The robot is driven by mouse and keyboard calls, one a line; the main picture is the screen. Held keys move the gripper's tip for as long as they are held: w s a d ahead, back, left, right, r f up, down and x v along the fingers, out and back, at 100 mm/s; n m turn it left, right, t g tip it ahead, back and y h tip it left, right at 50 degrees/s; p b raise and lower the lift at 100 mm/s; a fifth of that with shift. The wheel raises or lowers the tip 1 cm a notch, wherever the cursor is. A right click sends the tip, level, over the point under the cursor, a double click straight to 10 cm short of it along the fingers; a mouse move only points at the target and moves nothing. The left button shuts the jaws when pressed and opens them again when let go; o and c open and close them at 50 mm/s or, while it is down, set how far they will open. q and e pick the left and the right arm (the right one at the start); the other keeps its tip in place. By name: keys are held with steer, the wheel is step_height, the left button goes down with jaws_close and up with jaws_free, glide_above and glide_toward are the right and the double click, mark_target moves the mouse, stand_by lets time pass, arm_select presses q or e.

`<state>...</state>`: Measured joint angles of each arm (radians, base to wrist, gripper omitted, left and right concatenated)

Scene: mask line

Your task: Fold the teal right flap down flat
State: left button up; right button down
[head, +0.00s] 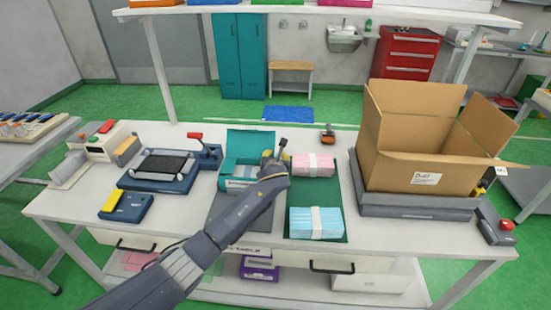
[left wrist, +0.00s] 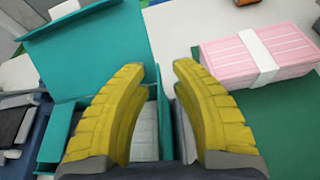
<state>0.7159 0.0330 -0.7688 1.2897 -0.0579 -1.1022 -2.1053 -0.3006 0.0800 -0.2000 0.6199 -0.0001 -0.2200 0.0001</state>
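The teal box (head: 228,172) stands open on the table left of centre, with its wide back flap (head: 250,142) raised; that flap also fills the upper left of the left wrist view (left wrist: 95,48). A left flap (left wrist: 58,135) stands at the box's left side. My left gripper (head: 268,160) is over the box's right side. In the left wrist view its yellow fingers (left wrist: 158,70) are apart. A narrow upright teal strip (left wrist: 165,125), seemingly the right flap or wall, shows between them; I cannot tell whether they touch it. My right gripper is not in view.
A pink mask bundle (head: 313,165) and a blue mask bundle (head: 315,223) lie on a dark green mat (head: 297,197) just right of the box. A large open carton (head: 420,140) stands farther right. A blue fixture (head: 163,170) is to the left.

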arm_select(q)
steer(key=shift+c, duration=0.4)
jaws_close()
steer(key=shift+a+n+h, duration=0.45)
steer(key=shift+n+h, duration=0.35)
steer(key=shift+n, duration=0.35)
steer(key=shift+a+n+h, duration=0.45)
steer(key=shift+n+h, duration=0.35)
steer(key=shift+n, duration=0.35)
steer(key=shift+o, duration=0.4)
jaws_free()
